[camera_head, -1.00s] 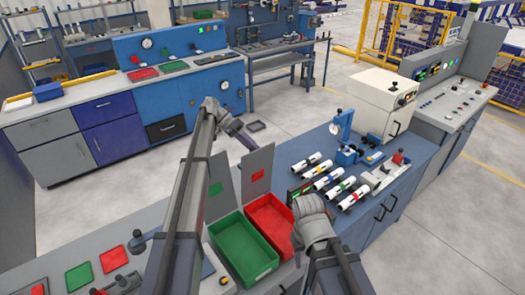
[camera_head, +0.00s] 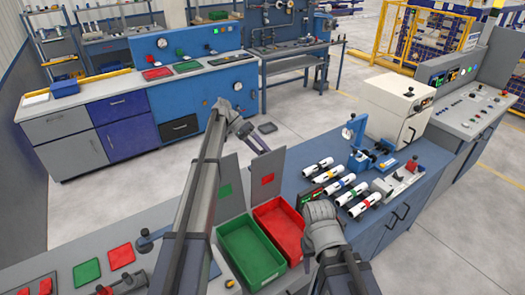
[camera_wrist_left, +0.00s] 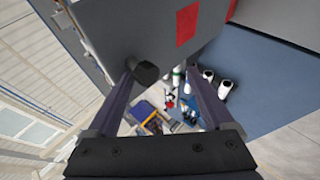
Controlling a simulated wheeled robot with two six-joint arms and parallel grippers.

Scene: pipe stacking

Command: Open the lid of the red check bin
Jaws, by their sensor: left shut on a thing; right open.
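The red check bin (camera_head: 277,226) stands open on the front bench and looks empty. Its grey lid (camera_head: 266,194), with a red square (camera_head: 267,180), stands upright behind it. My left gripper (camera_head: 264,149) is at the lid's top edge. In the left wrist view, the grey lid (camera_wrist_left: 130,32) with its red square (camera_wrist_left: 187,24) lies between my left fingers (camera_wrist_left: 165,85), by a dark knob (camera_wrist_left: 147,72). My left gripper is shut on the lid. My right gripper (camera_head: 308,262) is open, right of the red bin; its fingers are mostly hidden by my arm.
A green bin (camera_head: 250,252) stands left of the red one, its grey lid (camera_head: 229,186) also upright. Several white pipes (camera_head: 350,195) lie on the blue bench to the right. A blue press (camera_head: 358,140) and a white cabinet (camera_head: 395,105) stand farther back.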

